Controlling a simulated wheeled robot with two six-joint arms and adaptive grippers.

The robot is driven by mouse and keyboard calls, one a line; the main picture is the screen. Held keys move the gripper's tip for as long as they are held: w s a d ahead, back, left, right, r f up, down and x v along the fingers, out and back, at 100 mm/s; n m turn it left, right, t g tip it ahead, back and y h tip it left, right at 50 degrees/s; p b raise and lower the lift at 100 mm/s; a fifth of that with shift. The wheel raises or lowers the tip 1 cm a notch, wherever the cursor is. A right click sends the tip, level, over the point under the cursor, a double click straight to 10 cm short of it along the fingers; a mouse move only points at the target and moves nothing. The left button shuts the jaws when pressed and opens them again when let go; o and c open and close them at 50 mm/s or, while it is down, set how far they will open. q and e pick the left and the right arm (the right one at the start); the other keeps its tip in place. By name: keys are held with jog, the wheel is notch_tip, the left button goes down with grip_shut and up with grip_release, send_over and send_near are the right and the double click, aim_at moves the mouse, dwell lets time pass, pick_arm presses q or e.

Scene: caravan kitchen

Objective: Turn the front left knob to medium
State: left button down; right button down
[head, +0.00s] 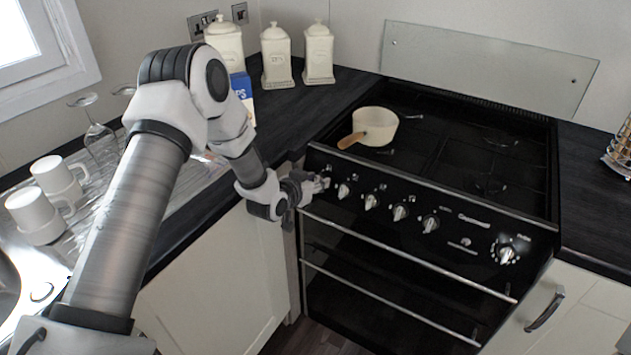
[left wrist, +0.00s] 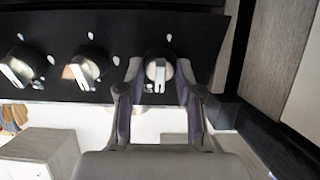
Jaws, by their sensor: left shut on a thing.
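The black cooker's control panel (head: 462,228) carries a row of silver knobs. My left gripper (head: 318,184) is at the leftmost knob, which it mostly hides in the head view. In the left wrist view my left gripper (left wrist: 158,75) has one finger on each side of that end knob (left wrist: 157,70) and is shut on it. The knob's silver grip bar stands roughly upright in this view. The adjacent knob (head: 343,190) is free, to the right of the gripper. My right gripper is not in view.
A cream pan (head: 376,124) with a wooden handle sits on the hob's left side. An oven handle rail (head: 420,256) runs below the knobs. Cream canisters (head: 276,58) stand on the back counter. White mugs (head: 57,178) and glasses are by the sink at left.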

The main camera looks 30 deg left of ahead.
pick_arm(q)
jog(key=shift+n, duration=0.4)
jog(key=n+b, duration=0.3)
jog(key=n, duration=0.2)
jog(key=shift+n, duration=0.3)
jog(key=n+b, duration=0.2)
jog(key=n, duration=0.4)
jog(key=shift+a+f+n+y+b, duration=0.1)
jog(key=shift+n+y+b, duration=0.2)
jog(key=shift+b, duration=0.1)
jog(key=n+b, duration=0.3)
jog(key=n, duration=0.3)
jog(key=n+b, duration=0.2)
jog(key=n, duration=0.3)
jog(key=shift+n+g, duration=0.3)
jog(key=shift+n, duration=0.1)
jog(key=c, duration=0.8)
grip_release()
jog(key=shift+s, duration=0.15)
